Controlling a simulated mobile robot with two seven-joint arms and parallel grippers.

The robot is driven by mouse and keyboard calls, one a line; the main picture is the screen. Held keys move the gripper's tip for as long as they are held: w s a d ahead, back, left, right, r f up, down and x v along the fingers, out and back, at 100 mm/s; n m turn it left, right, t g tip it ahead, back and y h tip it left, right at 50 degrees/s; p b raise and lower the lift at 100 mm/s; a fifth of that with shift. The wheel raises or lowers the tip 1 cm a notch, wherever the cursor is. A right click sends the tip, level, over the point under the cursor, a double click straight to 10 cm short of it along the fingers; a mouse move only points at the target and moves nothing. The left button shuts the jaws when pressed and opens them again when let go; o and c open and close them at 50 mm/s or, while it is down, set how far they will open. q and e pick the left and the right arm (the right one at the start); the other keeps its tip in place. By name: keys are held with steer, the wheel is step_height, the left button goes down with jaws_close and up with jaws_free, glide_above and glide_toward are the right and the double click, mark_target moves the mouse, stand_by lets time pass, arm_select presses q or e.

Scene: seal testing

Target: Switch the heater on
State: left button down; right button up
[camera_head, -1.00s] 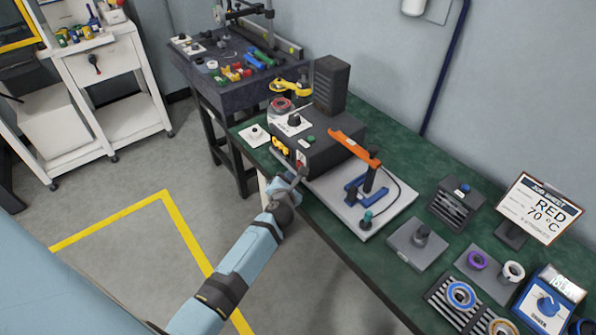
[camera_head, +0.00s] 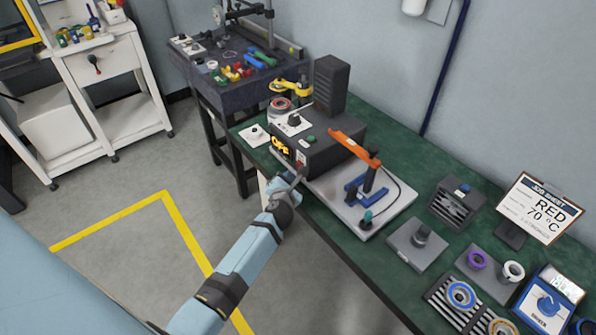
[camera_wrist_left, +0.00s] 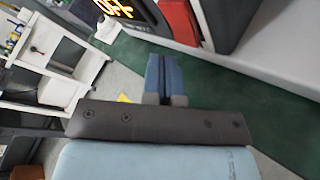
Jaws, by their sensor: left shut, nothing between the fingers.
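The heater is a dark box (camera_head: 335,150) on the green bench. Its front display (camera_head: 280,148) glows orange; the wrist view shows the display (camera_wrist_left: 112,8) cut by the top edge, with letters that look like OFF. A red switch (camera_head: 301,159) sits on the front to the right of the display, and it shows large in the left wrist view (camera_wrist_left: 180,20). My left gripper (camera_head: 297,180) is shut and empty, just in front of and below the red switch. In the wrist view its blue fingertips (camera_wrist_left: 166,72) appear apart from the switch. My right gripper is out of view.
A light grey plate (camera_head: 340,207) with an orange-handled lever and blue clamp stands right of the heater. A job sheet (camera_head: 540,208) reading RED 70 °C stands farther right. The bench's front edge runs beside my left arm. The floor in front is clear.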

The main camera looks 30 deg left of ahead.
arm_select(q)
steer(key=shift+w, duration=0.1)
steer(key=shift+w+d, duration=0.15)
steer(key=shift+w, duration=0.15)
steer(key=shift+w+d+f, duration=0.1)
steer(key=shift+w+d, duration=0.05)
steer(key=shift+w, duration=0.1)
stand_by(0.8)
steer(key=shift+s, duration=0.15)
steer(key=shift+s+a+p, duration=0.3)
steer(key=shift+s+p, duration=0.2)
steer(key=shift+p, duration=0.1)
steer(key=shift+s, duration=0.1)
steer(key=s, duration=0.1)
steer(key=s+a+p, duration=0.1)
steer(key=s, duration=0.1)
steer(key=s+a+p, duration=0.1)
steer(key=shift+s+r, duration=0.25)
steer(key=shift+r, duration=0.15)
